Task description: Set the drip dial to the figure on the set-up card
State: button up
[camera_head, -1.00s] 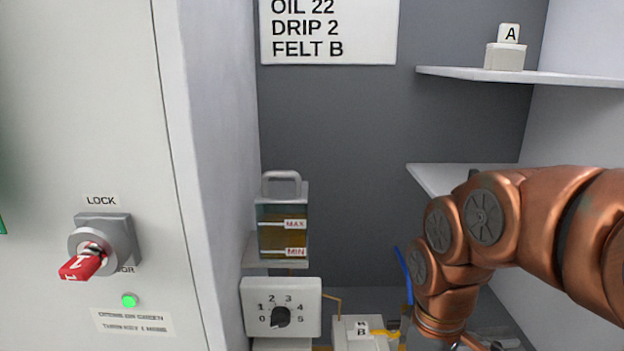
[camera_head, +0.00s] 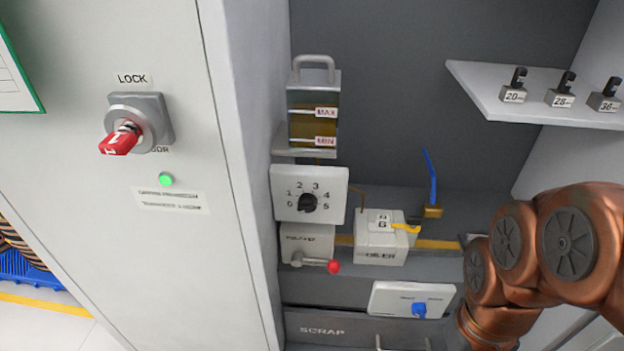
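The drip dial is a black knob (camera_head: 308,202) on a white plate (camera_head: 309,186) marked 0 to 5, below the oil reservoir. The knob is too small for me to tell surely which figure it points at. The set-up card is out of view now; it showed "DRIP 2" a second ago. My copper arm comes in from the right and runs down past the bottom edge. My gripper is out of view, and nothing of mine touches the dial.
The oil reservoir (camera_head: 314,115) stands above the dial. Below it are a red-tipped lever (camera_head: 333,267), the oiler box (camera_head: 381,240) and a blue-knobbed panel (camera_head: 411,300). A shelf (camera_head: 490,95) holds labelled blocks at right. The cabinet's lock (camera_head: 140,122) is at left.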

aim_at(307, 202)
jog(key=u, duration=1.7)
jog(key=k, duration=0.8)
jog(key=u, duration=1.2)
